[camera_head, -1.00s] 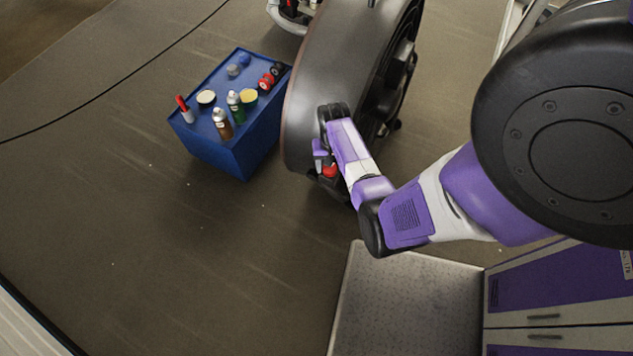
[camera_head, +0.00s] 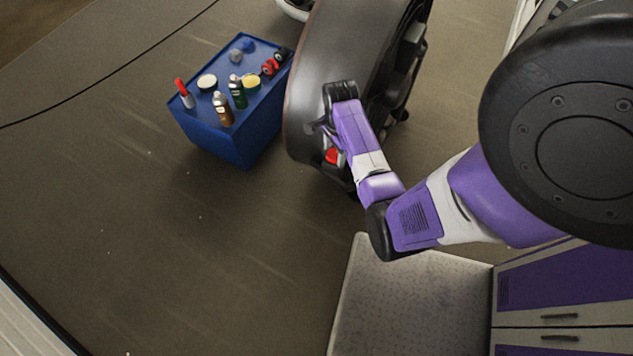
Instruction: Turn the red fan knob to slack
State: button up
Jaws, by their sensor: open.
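The red fan knob (camera_head: 332,156) shows as a small red patch low on the near side of the large dark round fan (camera_head: 318,65). My gripper (camera_head: 314,128) is at the fan's lower edge, just above and left of the knob in the picture. It is open. Its fingers are small and dark against the fan, and I cannot tell whether they touch anything. My wrist and forearm cover part of the fan to the right of the knob.
A blue cart (camera_head: 236,138) with cans, bottles and tools on top stands left of the fan. A pale speckled platform (camera_head: 410,305) and purple-fronted drawers (camera_head: 565,290) are at the lower right. A black cable (camera_head: 105,78) crosses the floor.

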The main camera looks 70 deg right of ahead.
aim_at(333, 157)
jog(key=shift+f+m+b, duration=0.25)
jog(key=shift+m+b, duration=0.15)
jog(key=shift+m, duration=0.2)
notch_tip(333, 157, up, 9)
jog(key=shift+f+p, duration=0.2)
jog(key=shift+p, duration=0.6)
jog(key=a+f+n, duration=0.1)
jog(key=f+n+h, duration=0.1)
jog(key=shift+s+a+f+n+h, duration=0.2)
jog(key=shift+a+f+n+h, duration=0.1)
jog(key=shift+a+f+n, duration=0.1)
jog(key=shift+a+f+n+t+h+b, duration=0.4)
jog(key=shift+a+n, duration=0.1)
jog(key=shift+n, duration=0.4)
jog(key=a+r+n+t, duration=0.3)
jog(key=a+r+n, duration=0.1)
jog(key=a+n, duration=0.2)
jog(key=a+r+n+t+b, duration=0.1)
jog(key=a+r+n+t, duration=0.3)
jog(key=a, duration=0.5)
jog(key=s+a+r+n+t+b, duration=0.1)
jog(key=a+r+n+t, duration=0.2)
jog(key=a+n, duration=0.5)
jog(key=shift+a+r+t, duration=0.15)
jog(key=shift+r+t, duration=0.15)
jog(key=shift+r, duration=0.15)
